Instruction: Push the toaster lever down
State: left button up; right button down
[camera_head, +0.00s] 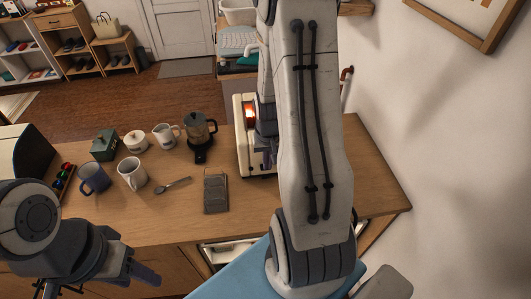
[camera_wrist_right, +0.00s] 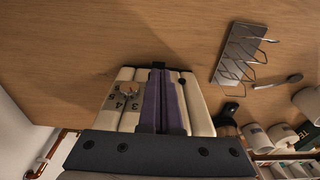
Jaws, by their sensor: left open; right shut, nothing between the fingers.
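The cream toaster (camera_head: 243,137) stands on the wooden counter, partly hidden behind my right arm. An orange glow shows at its top. In the right wrist view the toaster (camera_wrist_right: 199,108) shows a numbered dial left of my fingers and a small dark knob to their right. My right gripper (camera_wrist_right: 158,72) is shut and empty, its purple fingers lying across the middle of the toaster's face in that view. A small black piece shows at the fingertips; I cannot tell if it is the lever or if they touch. My left gripper (camera_head: 100,281) is open and empty at the lower left, away from the toaster.
A dark rack (camera_head: 216,193) and a spoon (camera_head: 173,185) lie left of the toaster. The wall is close on the right.

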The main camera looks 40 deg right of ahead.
notch_tip(320, 180, up, 9)
jog(key=b, duration=0.1)
jog(key=shift+s+a, duration=0.25)
jog(key=shift+s, duration=0.15)
